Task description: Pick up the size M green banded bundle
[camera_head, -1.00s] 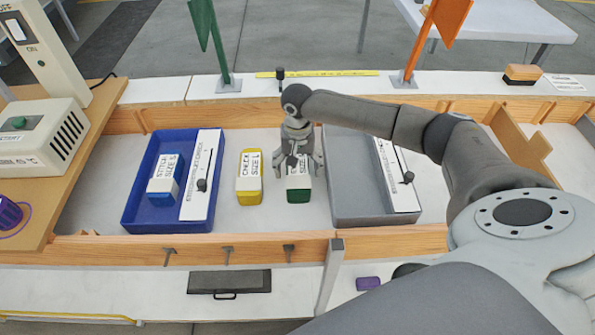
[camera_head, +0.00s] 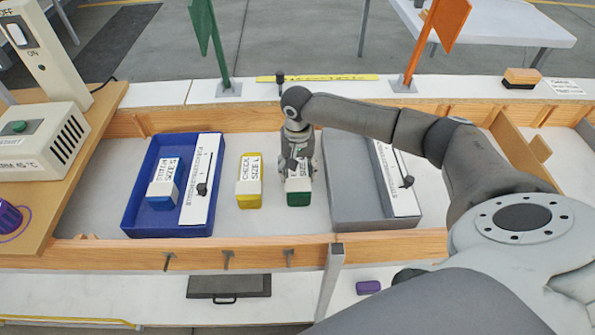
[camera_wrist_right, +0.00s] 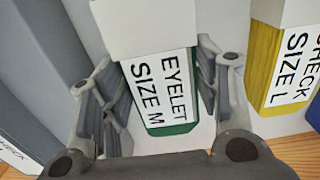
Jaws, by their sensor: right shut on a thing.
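The green banded bundle (camera_head: 298,193) has a white label and a green lower band. It stands on the white floor of the wooden-edged bench, between the yellow bundle and the grey tray. In the right wrist view its label on the bundle (camera_wrist_right: 160,88) reads "EYELET SIZE M". My right gripper (camera_head: 299,172) comes down over it from above. Its fingers are shut on the bundle's two sides, and they also show in the right wrist view (camera_wrist_right: 162,95). The gripper hides the bundle's upper part in the head view. My left gripper is not in view.
A yellow bundle (camera_head: 249,182) marked "CHECK SIZE L" stands close on the left. A blue tray (camera_head: 140,210) holds a blue bundle (camera_head: 163,183). A grey tray (camera_head: 345,180) stands close on the right. A wooden rail (camera_head: 200,249) runs along the front.

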